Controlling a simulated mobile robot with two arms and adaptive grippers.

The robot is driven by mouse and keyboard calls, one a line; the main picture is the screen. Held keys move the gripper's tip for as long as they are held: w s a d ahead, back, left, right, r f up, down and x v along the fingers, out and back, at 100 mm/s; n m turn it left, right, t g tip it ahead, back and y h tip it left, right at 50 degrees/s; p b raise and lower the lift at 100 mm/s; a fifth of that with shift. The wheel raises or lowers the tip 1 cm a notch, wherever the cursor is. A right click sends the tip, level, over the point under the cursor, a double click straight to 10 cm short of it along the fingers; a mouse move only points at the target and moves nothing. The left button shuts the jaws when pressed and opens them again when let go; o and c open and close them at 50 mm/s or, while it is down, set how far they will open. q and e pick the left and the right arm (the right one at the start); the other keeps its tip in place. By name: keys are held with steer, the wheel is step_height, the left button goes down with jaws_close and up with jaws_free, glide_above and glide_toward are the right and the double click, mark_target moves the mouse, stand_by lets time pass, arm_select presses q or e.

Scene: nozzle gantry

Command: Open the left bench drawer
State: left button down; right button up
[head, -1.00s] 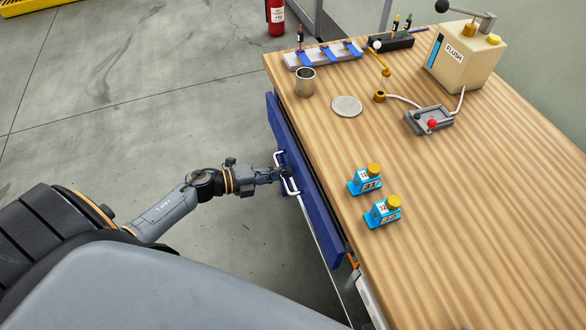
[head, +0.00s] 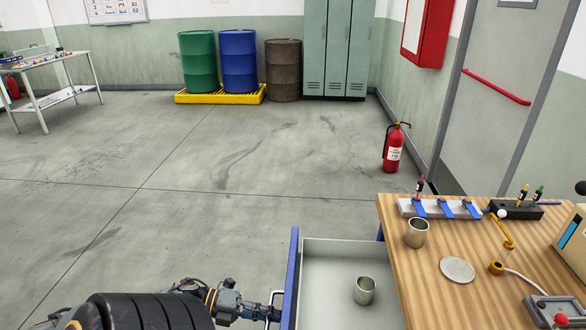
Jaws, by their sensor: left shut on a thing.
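The left bench drawer (head: 322,270) stands pulled out from the wooden bench (head: 428,275), at the lower middle of the head view. Its blue front (head: 291,275) is well clear of the bench edge, and its grey inside shows. A metal cup (head: 365,291) stands in the drawer. My left gripper (head: 270,311) is at the outer side of the drawer front, shut on the pale bar handle (head: 274,297). The lower part of the drawer is cut off by the frame. My right gripper is out of view.
On the bench are another metal cup (head: 416,233), a round grey disc (head: 457,270) and a rack with blue clips (head: 440,208). A fire extinguisher (head: 396,148) stands behind the bench. Drums (head: 238,60) stand far back. The floor left of the drawer is clear.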

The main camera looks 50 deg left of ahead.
arm_select(q)
steer(key=shift+v, duration=1.15)
steer(key=shift+w+f, duration=0.1)
steer(key=c, duration=1.7)
jaws_free()
steer(key=v, duration=1.2)
steer(key=shift+f, duration=0.1)
steer(key=shift+f, duration=0.1)
